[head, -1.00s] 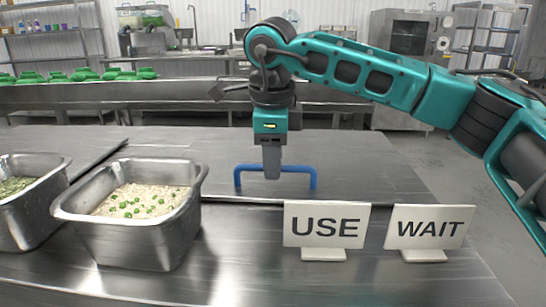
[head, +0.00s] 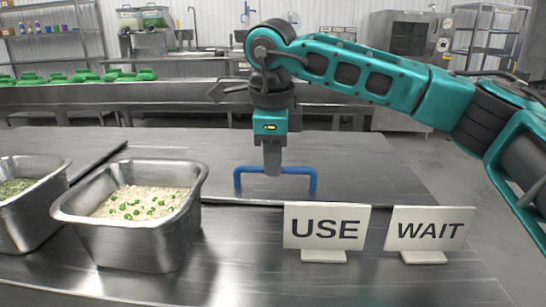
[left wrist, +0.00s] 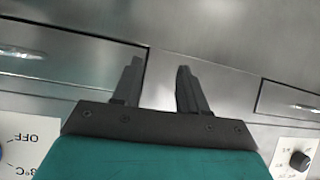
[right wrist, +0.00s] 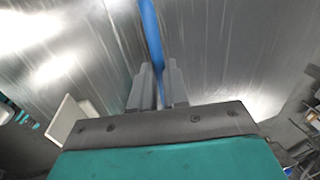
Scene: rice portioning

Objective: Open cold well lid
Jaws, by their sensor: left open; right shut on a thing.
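The cold well lid (head: 350,170) is a flat steel plate lying behind the metal pans, with a blue bar handle (head: 313,183) on it. My right gripper (head: 272,172) points down at the middle of the handle and is shut on it. In the right wrist view the blue handle (right wrist: 150,35) runs between the two fingers (right wrist: 158,88). The lid lies flat as far as I can see. My left gripper (left wrist: 160,85) is open and empty in front of a steel front panel, and it does not show in the head view.
A steel pan of rice with green bits (head: 130,235) stands front left, beside another pan (head: 22,215). A USE sign (head: 325,228) and a WAIT sign (head: 430,230) stand front right. Green bowls (head: 85,75) line the back counter. Knobs (left wrist: 300,160) show on the panel.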

